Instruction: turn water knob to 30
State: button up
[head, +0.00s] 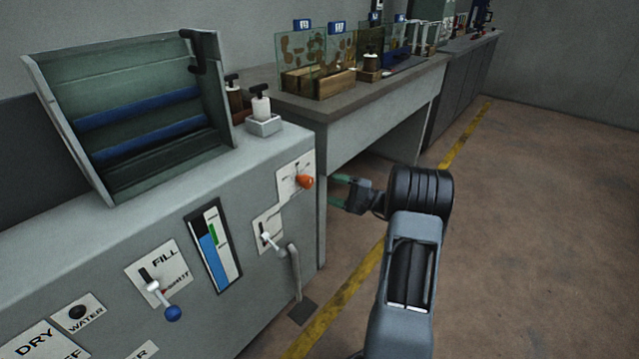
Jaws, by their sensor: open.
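A round black knob (78,312) sits on a white plate marked WATER, low on the cabinet's front panel at the lower left. Its setting is too small to read. My gripper (336,189) is open and empty, its green-tipped fingers pointing left. It is far to the right of the water knob. In the picture it is just right of an orange knob (305,182) on a white plate; I cannot tell how far apart they are in depth.
A lever with a blue ball (173,313) sits below the FILL plate (157,271). A blue level gauge (214,248), a white-tipped lever (267,238) and a bent pipe (294,270) are on the panel. A bench (380,110) stands behind. Floor at right is clear.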

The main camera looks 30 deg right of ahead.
jog(key=shift+p+v, duration=0.3)
jog(key=shift+v, duration=2.05)
jog(key=s+a+r+n+g+h+p, duration=0.1)
jog(key=s+a+r+n+g+p, duration=0.2)
jog(key=a+r+g+p, duration=0.35)
jog(key=s+a+r+n+g+h+p, duration=0.2)
jog(key=s+a+r+g+p, duration=0.2)
jog(key=a+r+p, duration=0.6)
jog(key=s+a+r+n+h+p, duration=0.3)
jog(key=s+r+h+p, duration=0.2)
jog(key=r, duration=0.4)
jog(key=s+a+r+n+h+p, duration=0.3)
jog(key=s+r+h+p, duration=0.2)
jog(key=s+r+p, duration=0.3)
jog(key=shift+s+r+n+h+p, duration=0.3)
jog(key=shift+r+p, duration=0.4)
jog(key=shift+r, duration=0.5)
jog(key=shift+a+t, duration=0.1)
jog(key=shift+t, duration=0.15)
